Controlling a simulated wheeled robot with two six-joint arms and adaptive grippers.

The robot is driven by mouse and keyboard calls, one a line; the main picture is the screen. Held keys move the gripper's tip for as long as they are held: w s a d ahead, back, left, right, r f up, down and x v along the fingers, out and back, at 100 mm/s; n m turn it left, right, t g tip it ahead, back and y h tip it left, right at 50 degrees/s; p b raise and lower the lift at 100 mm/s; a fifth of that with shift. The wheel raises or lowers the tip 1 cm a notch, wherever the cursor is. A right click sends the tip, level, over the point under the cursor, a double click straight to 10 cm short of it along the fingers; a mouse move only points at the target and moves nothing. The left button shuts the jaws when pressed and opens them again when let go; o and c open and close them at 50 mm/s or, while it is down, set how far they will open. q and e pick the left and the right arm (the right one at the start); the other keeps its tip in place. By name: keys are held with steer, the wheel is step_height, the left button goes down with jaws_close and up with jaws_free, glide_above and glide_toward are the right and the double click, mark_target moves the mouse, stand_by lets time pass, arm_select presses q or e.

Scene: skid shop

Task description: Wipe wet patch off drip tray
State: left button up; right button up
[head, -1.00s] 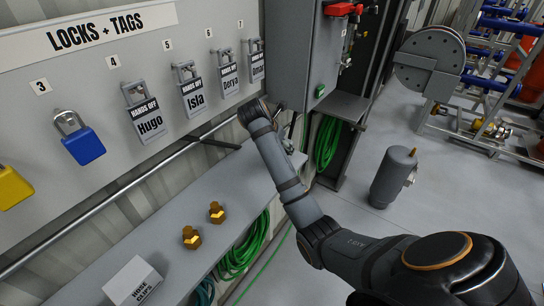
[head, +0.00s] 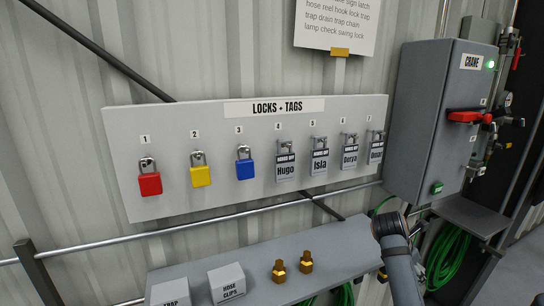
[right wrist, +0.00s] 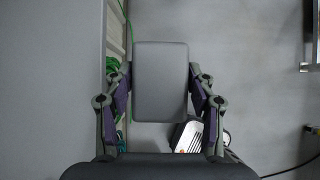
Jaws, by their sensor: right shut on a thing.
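In the right wrist view my right gripper (right wrist: 160,75) is shut on a plain grey block (right wrist: 160,95) with rounded corners, one finger on each side of it. In the head view only part of my right arm (head: 397,260) shows at the lower right, in front of the shelf end; its fingers are not visible there. I cannot make out the drip tray or a wet patch in either view. My left gripper is in neither view.
A lock board (head: 255,190) with padlocks hangs on the wall. Below it, a shelf (head: 340,250) holds two brass fittings (head: 279,270) and small labelled boxes (head: 227,284). The crane cabinet (head: 430,120) is at right. A ribbed pale object (right wrist: 190,136) lies below the block.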

arm_select(q)
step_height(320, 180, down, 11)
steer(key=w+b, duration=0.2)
steer(key=b, duration=0.8)
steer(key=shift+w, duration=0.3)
arm_select(e)
step_height(320, 180, down, 12)
steer(key=w, duration=0.1)
steer(key=shift+r, duration=0.25)
